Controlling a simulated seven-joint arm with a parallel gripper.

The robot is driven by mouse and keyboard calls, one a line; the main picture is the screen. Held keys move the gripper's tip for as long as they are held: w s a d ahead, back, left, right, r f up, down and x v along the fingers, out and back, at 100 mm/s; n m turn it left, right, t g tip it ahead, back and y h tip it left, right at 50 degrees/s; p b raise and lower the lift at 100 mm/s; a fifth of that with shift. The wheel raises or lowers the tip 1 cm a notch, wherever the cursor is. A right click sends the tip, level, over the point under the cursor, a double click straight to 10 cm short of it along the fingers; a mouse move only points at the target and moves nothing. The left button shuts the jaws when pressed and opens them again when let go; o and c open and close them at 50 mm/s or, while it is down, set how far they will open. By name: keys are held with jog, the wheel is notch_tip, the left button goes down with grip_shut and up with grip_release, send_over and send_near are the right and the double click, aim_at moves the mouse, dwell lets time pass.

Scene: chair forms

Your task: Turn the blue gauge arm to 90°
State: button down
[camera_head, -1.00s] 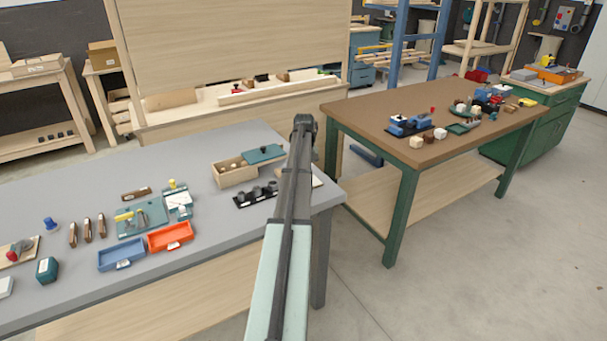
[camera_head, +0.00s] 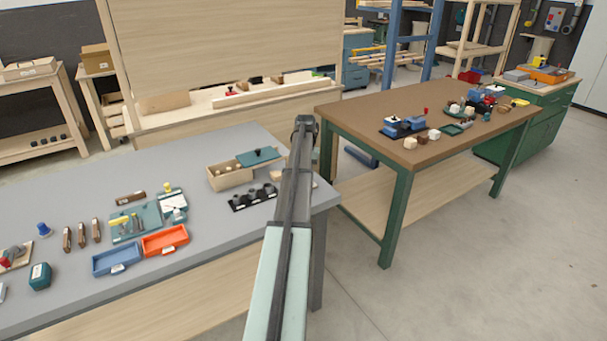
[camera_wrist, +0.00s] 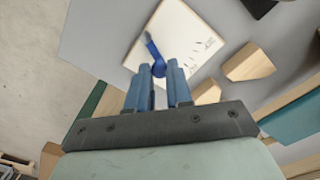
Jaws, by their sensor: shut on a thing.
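The blue gauge arm (camera_wrist: 152,47) shows in the wrist view on a white board (camera_wrist: 187,22) with small dark marks. It reaches from a round blue part between my fingertips up and slightly left in the picture. My gripper (camera_wrist: 159,76) has its two blue fingers on either side of that round part and is shut on it. The exact contact is hard to see. In the head view my own arm covers my gripper and most of the gauge at the grey table's right end.
On the grey table (camera_head: 60,170), a wooden box (camera_head: 230,177) with a teal lid and a black holder (camera_head: 252,199) stand close left of my arm. Blue (camera_head: 116,258) and orange (camera_head: 165,240) trays lie farther left. A brown table (camera_head: 400,105) stands to the right.

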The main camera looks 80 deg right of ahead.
jog(key=shift+s+m, duration=0.15)
jog(key=shift+m, duration=0.35)
jog(key=shift+d, duration=0.1)
jog(key=c, duration=1)
grip_release()
jog(key=shift+r, duration=0.1)
notch_tip(320, 180, up, 14)
jog(key=shift+f, duration=0.15)
